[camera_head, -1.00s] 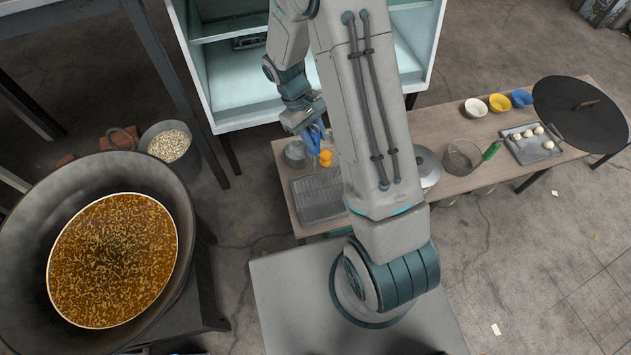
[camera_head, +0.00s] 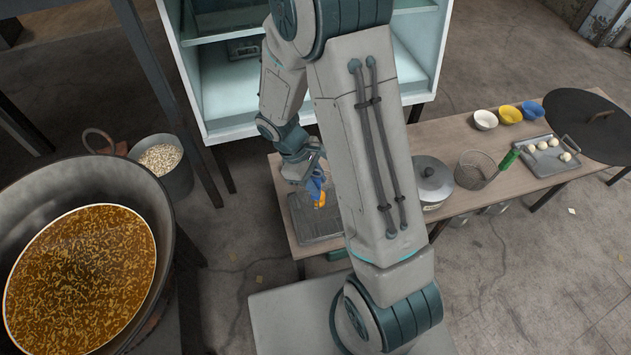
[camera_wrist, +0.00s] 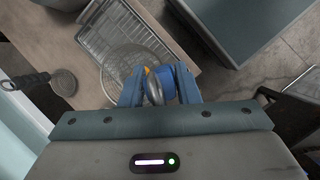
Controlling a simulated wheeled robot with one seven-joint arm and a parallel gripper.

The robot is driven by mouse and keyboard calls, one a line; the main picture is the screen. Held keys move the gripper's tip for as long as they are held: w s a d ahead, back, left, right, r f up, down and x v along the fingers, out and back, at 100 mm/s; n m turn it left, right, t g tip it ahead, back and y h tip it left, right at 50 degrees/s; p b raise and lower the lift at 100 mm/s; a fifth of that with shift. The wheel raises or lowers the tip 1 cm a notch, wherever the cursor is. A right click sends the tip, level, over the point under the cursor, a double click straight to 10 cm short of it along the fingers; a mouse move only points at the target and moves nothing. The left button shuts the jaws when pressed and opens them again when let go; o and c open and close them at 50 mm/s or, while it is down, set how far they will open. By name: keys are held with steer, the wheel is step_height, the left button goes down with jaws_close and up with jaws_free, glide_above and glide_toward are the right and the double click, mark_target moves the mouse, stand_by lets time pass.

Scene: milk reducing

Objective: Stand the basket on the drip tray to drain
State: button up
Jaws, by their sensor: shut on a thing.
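My gripper (camera_head: 316,184) is over the far part of the drip tray (camera_head: 304,228), a grey rectangular rack on the table's left end. In the wrist view its blue fingers (camera_wrist: 157,88) are shut on a grey metal piece that seems to be the handle of the round wire mesh basket (camera_wrist: 118,63). A small orange part shows by the fingertips. The basket overlaps the drip tray (camera_wrist: 97,22) in that view; I cannot tell if they touch. In the head view my arm and gripper hide most of the basket.
A lidded pot (camera_head: 432,181), another wire basket with a green handle (camera_head: 477,172), bowls (camera_head: 509,114) and a tray of white balls (camera_head: 545,166) stand to the right. A large pan of brown liquid (camera_head: 80,275) is at left. A black-handled skimmer (camera_wrist: 62,82) lies beside the tray.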

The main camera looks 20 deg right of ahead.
steer(key=shift+f+b, duration=2.3)
steer(key=shift+f, duration=0.6)
steer(key=shift+f+b, duration=0.3)
steer(key=shift+f, duration=0.1)
steer(key=o, duration=1.1)
steer(key=shift+r, duration=0.1)
steer(key=p+v, duration=0.3)
steer(key=v, duration=1)
steer(key=shift+w+a+r, duration=0.1)
steer(key=shift+a+r, duration=0.05)
steer(key=shift+r, duration=0.2)
steer(key=shift+p, duration=0.3)
steer(key=s+d+r+m+t+y+p, duration=0.1)
steer(key=s+d+r+m+p, duration=0.1)
steer(key=r, duration=0.8)
steer(key=s+d+r+m+t+y+p, duration=0.1)
steer(key=s+d+r+m+t+p, duration=0.1)
steer(key=s+r+m+p, duration=0.2)
steer(key=s+d+r+m+t+y+p, duration=0.1)
steer(key=s+r+p, duration=0.5)
steer(key=r, duration=0.9)
steer(key=shift+s+d+r+m+t+y+p, duration=0.2)
steer(key=shift+d+m+p, duration=0.1)
steer(key=shift+m+p, duration=0.55)
steer(key=shift+s+d+r+m+t+y+p, duration=0.1)
steer(key=shift+d+m+y+p, duration=0.15)
steer(key=shift+m+p, duration=0.55)
steer(key=shift+s+r+p, duration=0.3)
steer(key=shift+p, duration=0.15)
